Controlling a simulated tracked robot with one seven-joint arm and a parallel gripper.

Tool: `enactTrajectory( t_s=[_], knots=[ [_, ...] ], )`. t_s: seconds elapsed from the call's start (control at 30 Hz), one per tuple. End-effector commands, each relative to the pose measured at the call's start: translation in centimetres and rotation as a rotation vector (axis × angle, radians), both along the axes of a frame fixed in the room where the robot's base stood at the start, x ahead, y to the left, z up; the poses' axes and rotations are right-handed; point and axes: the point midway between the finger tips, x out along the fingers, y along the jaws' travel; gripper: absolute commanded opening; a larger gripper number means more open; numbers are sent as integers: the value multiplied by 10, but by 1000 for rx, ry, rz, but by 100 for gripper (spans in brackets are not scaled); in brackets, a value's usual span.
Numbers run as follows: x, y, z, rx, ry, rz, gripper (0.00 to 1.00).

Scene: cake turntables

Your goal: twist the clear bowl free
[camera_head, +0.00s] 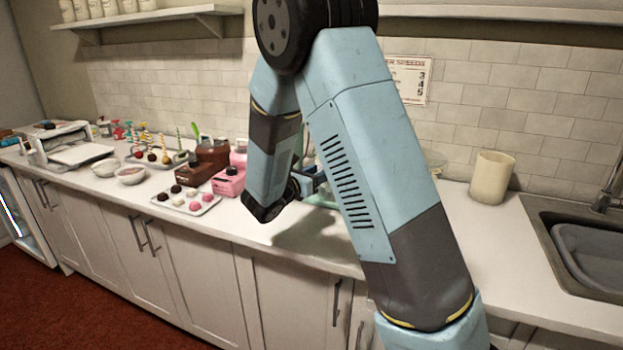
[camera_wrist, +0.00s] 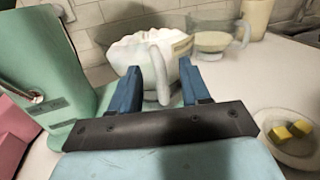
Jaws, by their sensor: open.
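The clear bowl (camera_wrist: 135,52) shows in the wrist view, filled with something white and lumpy. Its upright handle (camera_wrist: 157,82) faces me. My gripper (camera_wrist: 158,68) is open, with one blue finger on each side of the handle and a visible gap to it. The mint-green mixer (camera_wrist: 62,75) stands just left of the bowl. How the bowl sits on its base is hidden behind my gripper. In the head view my arm covers the bowl and most of the mixer.
A clear jug (camera_wrist: 213,38) with pale contents stands behind to the right, beside a cream canister (camera_head: 492,177). A small dish (camera_wrist: 290,138) with yellow cubes sits at right. The sink (camera_head: 580,245) is far right.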

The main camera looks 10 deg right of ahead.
Motion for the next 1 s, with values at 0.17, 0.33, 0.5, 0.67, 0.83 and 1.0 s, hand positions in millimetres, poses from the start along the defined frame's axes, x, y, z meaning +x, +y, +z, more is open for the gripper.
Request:
enactTrajectory(
  t_s=[0.17,0.33,0.5,0.67,0.83,1.0],
  knots=[
    [4,-5,0,1,1,-1,47],
    [4,-5,0,1,1,0,47],
    [4,-5,0,1,1,0,37],
    [4,-5,0,1,1,0,22],
    [4,-5,0,1,1,0,5],
    [3,-5,0,1,1,0,0]
  ],
)
